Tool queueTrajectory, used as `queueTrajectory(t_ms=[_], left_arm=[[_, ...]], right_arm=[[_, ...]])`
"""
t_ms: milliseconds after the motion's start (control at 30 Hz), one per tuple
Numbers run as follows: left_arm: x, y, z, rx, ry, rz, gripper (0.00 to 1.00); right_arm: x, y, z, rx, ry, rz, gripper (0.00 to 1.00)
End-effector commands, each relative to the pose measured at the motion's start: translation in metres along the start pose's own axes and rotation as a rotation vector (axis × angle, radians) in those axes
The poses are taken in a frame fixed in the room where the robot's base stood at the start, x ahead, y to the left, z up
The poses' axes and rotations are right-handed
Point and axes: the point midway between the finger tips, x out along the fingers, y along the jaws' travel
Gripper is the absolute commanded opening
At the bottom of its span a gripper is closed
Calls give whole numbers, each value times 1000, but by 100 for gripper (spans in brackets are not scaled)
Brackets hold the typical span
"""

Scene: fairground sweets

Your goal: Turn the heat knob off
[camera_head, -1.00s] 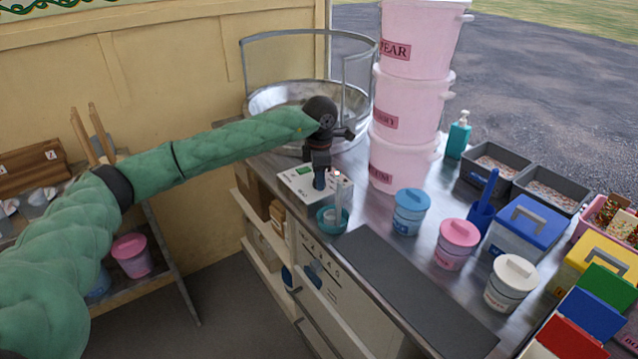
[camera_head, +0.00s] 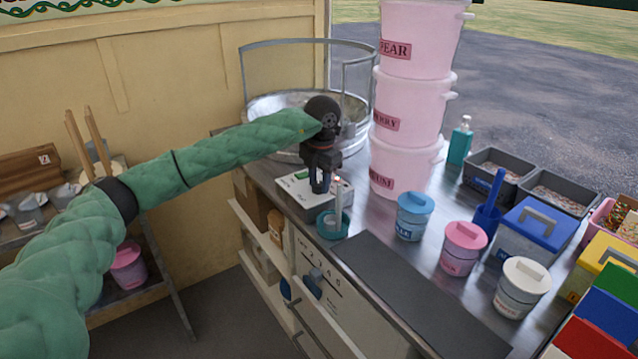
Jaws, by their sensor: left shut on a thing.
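A small white control box (camera_head: 292,190) stands on the steel counter in front of the round metal floss pan (camera_head: 268,104). My left gripper (camera_head: 319,186) points straight down at the top of this box. Its dark fingers are shut on the heat knob, which they mostly hide. I cannot make out the knob's pointer or its setting. A green mark and a red mark show on the box top beside the fingers. My right gripper is out of view.
A teal cup (camera_head: 327,232) with a pale upright stick stands close in front of the box. Pink stacked tubs (camera_head: 398,170) rise just right of my gripper. A blue-lidded jar (camera_head: 411,222) and a dark mat (camera_head: 420,290) lie further right.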

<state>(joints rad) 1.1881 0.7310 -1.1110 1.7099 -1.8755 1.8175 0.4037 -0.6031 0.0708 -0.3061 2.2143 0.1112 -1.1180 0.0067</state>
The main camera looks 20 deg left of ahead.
Motion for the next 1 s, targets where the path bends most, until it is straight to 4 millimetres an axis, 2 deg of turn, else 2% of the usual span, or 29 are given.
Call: queueTrajectory(t_ms=[500,533,600,867,1000], left_arm=[[-4,1,1,-20,-5,2,11],[-4,2,1,-20,-5,2,39],[-3,1,1,-20,-5,2,53],[-1,1,0,-18,-1,1,55],[-7,1,1,-18,-2,1,55]], right_arm=[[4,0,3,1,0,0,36],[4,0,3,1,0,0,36],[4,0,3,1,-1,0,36],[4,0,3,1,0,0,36],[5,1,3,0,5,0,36]])
